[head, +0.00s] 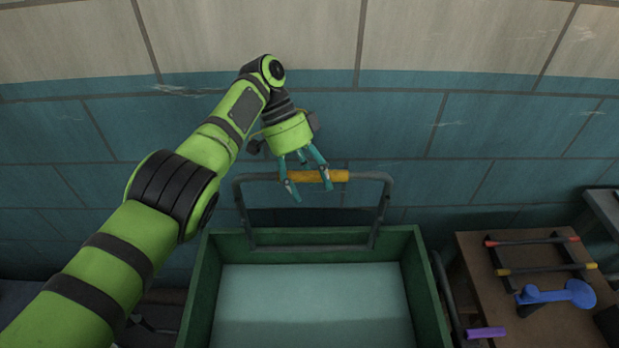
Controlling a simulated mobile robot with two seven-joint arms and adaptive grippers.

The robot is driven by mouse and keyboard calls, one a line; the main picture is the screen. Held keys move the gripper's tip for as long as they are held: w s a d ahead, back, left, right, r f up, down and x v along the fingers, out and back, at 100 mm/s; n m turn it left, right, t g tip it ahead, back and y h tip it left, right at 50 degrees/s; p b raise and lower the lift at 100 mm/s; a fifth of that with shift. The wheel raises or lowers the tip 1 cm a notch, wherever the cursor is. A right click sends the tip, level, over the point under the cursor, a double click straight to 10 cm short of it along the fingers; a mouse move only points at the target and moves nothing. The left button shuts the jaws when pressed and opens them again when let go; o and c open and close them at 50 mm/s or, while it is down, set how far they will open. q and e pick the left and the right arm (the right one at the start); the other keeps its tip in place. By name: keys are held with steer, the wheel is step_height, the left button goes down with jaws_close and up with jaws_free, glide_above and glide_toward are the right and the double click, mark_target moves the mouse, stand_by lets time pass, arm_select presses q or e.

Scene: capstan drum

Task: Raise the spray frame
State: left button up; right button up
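The spray frame (379,215) is a grey tube frame with a yellow-orange grip (335,176) on its top bar. It stands upright at the back end of a green tub (195,290). My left gripper (308,190) points down at the top bar, and its teal fingers overlap the yellow-orange grip in the picture. The fingers are spread apart along the bar, with part of the grip visible between them. I cannot tell whether they touch it. My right gripper is not in view.
A tiled wall (400,130) rises close behind the frame. A brown table (475,245) at the right carries a rack with red and yellow-ended bars (530,240), a blue tool (555,294) and a purple handle (486,333). The tub's inside has a pale, flat surface.

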arm_select(q)
steer(key=shift+r, duration=0.1)
steer(key=shift+s+r, duration=0.15)
steer(key=shift+r, duration=0.4)
step_height(320, 180, up, 9)
steer(key=shift+f, duration=0.15)
stand_by(0.4)
